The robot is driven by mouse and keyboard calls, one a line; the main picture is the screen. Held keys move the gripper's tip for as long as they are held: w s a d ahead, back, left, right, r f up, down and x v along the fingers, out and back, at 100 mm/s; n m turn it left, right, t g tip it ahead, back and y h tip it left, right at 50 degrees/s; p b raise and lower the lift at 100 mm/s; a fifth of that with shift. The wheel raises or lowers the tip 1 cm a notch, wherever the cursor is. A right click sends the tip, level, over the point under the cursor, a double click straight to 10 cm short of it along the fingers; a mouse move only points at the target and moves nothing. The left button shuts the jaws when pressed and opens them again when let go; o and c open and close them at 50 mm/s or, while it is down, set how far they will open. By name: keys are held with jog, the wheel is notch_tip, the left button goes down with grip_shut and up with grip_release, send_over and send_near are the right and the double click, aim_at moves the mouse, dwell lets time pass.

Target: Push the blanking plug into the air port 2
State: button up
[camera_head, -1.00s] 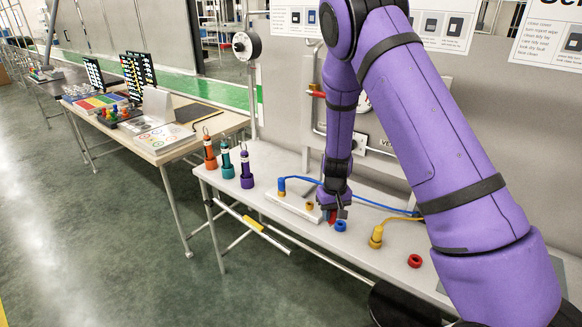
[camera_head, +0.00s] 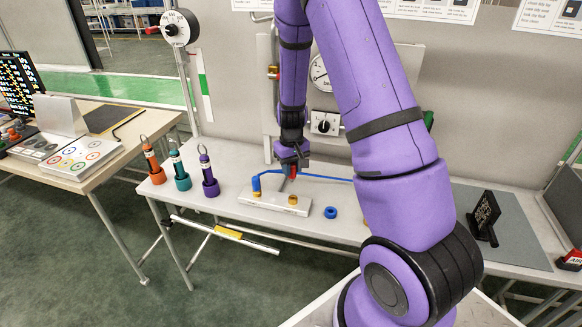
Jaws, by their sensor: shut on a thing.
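The white port block (camera_head: 268,204) lies on the bench. A blue fitting (camera_head: 256,184) with a blue tube stands at its left end, and a brass port (camera_head: 293,199) is near its right end. My gripper (camera_head: 292,168) points down and is shut on a small red plug (camera_head: 293,173). In the picture the plug shows above and behind the brass port, apart from it. The exact height and depth gap cannot be told. Port numbers are too small to read.
A blue ring (camera_head: 330,212) lies right of the block. Orange, teal (camera_head: 181,172) and purple holders stand at the bench's left end. A gauge (camera_head: 320,75) and a switch (camera_head: 325,123) are on the panel behind. A black stand (camera_head: 484,218) is on the right. My arm hides part of the bench.

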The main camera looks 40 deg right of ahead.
jog(key=shift+s+d+f, duration=0.1)
jog(key=shift+d+f, duration=0.05)
jog(key=shift+f, duration=2.55)
jog(key=shift+f, duration=1.5)
dwell(0.4)
jog(key=o, duration=1.1)
jog(key=shift+r, duration=3)
